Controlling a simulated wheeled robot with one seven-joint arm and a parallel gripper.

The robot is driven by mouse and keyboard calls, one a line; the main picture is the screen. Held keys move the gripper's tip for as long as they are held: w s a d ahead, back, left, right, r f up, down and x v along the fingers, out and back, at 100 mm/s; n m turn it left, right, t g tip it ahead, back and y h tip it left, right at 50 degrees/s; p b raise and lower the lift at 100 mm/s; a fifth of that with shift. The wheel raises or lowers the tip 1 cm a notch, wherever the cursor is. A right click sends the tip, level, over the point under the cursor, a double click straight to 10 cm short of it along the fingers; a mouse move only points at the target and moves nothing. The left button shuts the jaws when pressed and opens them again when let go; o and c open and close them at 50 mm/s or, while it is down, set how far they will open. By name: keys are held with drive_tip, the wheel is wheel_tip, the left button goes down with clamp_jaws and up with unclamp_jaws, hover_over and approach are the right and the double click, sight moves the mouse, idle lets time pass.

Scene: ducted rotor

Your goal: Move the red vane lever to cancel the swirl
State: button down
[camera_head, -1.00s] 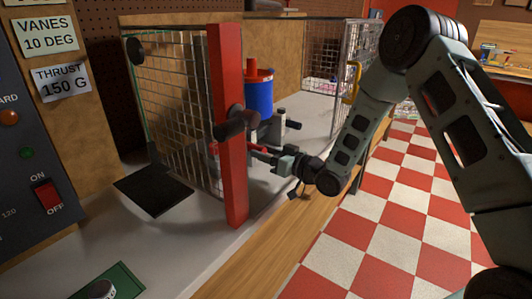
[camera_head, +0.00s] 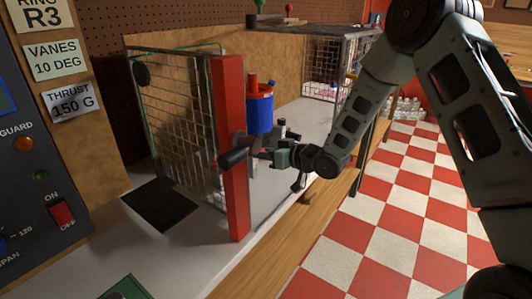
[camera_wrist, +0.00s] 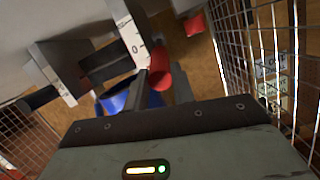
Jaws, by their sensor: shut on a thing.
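My gripper (camera_head: 266,154) reaches in from the right, behind the red post (camera_head: 234,200), and is shut on the red vane lever. In the wrist view the rounded red end of the lever (camera_wrist: 160,80) shows beside a dark finger, above my gripper's palm. The lever's contact with the jaws is mostly hidden. The blue duct (camera_head: 259,112) with a red top stands just beyond my gripper, and part of it shows in the wrist view (camera_wrist: 120,101). A white plate with a 0 mark (camera_wrist: 131,34) is near the lever.
The wire mesh guard (camera_head: 178,125) stands left of the duct. A black handle (camera_head: 238,152) sticks out of the red post near my gripper. The label VANES 10 DEG (camera_head: 55,60) hangs at the left above THRUST 150 G (camera_head: 68,101). The checkered floor (camera_head: 350,235) is clear.

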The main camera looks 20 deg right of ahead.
drive_tip(key=shift+w+a+r, duration=0.1)
drive_tip(key=shift+w+r, duration=0.15)
drive_tip(key=shift+r, duration=0.5)
drive_tip(key=c, duration=1.2)
unclamp_jaws()
drive_tip(key=shift+o, duration=0.2)
drive_tip(key=shift+s, duration=0.1)
drive_tip(key=shift+s, duration=0.1)
drive_tip(key=b+v, duration=0.2)
drive_tip(key=v, duration=1.5)
drive_tip(key=shift+f+b, duration=0.15)
drive_tip(key=shift+b, duration=0.25)
